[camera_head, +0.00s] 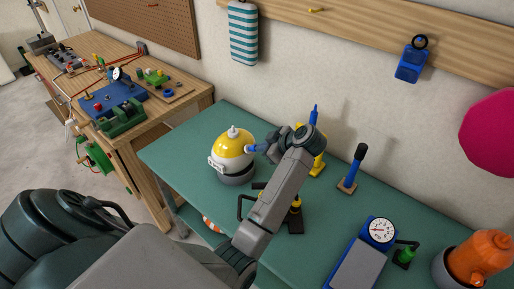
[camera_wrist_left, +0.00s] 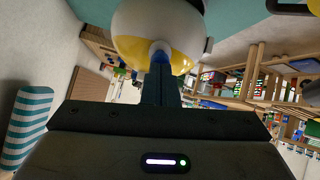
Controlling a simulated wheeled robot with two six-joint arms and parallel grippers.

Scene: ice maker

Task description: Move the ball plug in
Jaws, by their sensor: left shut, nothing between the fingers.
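A ball (camera_head: 233,147), yellow above and white below, sits in a round grey holder (camera_head: 236,177) on the green table. It has a white knob on top and a white fitting at its lower left. In the left wrist view the ball (camera_wrist_left: 128,22) fills the top centre, and a pale round plug (camera_wrist_left: 159,48) stands out from its side. My left gripper (camera_head: 251,149) is shut and empty. Its blue fingertips (camera_wrist_left: 157,68) are right at the plug; I cannot tell if they touch. The plug is hidden in the head view. My right gripper is not in view.
A blue-handled tool (camera_head: 354,167) on a stand and yellow-blue tools (camera_head: 317,160) stand behind my left arm.

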